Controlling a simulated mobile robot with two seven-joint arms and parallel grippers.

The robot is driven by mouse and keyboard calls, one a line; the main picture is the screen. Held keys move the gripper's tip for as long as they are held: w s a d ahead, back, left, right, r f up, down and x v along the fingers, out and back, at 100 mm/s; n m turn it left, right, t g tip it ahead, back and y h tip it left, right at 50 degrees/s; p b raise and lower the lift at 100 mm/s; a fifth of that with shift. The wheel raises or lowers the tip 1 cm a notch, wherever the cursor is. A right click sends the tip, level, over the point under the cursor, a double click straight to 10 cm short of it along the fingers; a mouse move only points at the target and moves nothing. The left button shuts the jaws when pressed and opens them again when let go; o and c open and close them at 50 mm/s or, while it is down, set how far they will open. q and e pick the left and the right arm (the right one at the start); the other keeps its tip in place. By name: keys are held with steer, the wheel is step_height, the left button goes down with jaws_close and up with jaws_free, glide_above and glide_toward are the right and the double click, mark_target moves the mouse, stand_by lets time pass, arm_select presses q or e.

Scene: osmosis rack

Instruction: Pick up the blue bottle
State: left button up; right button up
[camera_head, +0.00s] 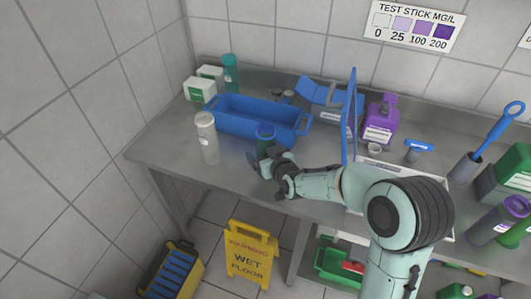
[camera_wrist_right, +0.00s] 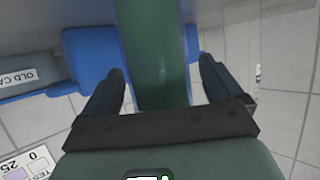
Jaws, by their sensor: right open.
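A bottle with a dark blue-teal cap (camera_head: 265,132) stands at the front of the blue tray. Its lower part is hidden by my right gripper (camera_head: 261,162). In the right wrist view, a green, see-through bottle body (camera_wrist_right: 158,60) passes between the two open fingers of my right gripper (camera_wrist_right: 161,70). There is a gap on both sides, and no finger is seen touching it. It looks green rather than blue there. My left gripper is not in view.
The blue tray (camera_head: 235,126) lies right behind the bottle. A white bottle (camera_head: 207,138) stands to the left, and a teal bottle (camera_head: 230,73) at the back. A blue upright frame (camera_head: 349,118) and a purple jug (camera_head: 381,121) are to the right.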

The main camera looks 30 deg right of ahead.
steer(key=c, duration=1.1)
steer(key=shift+r, duration=0.1)
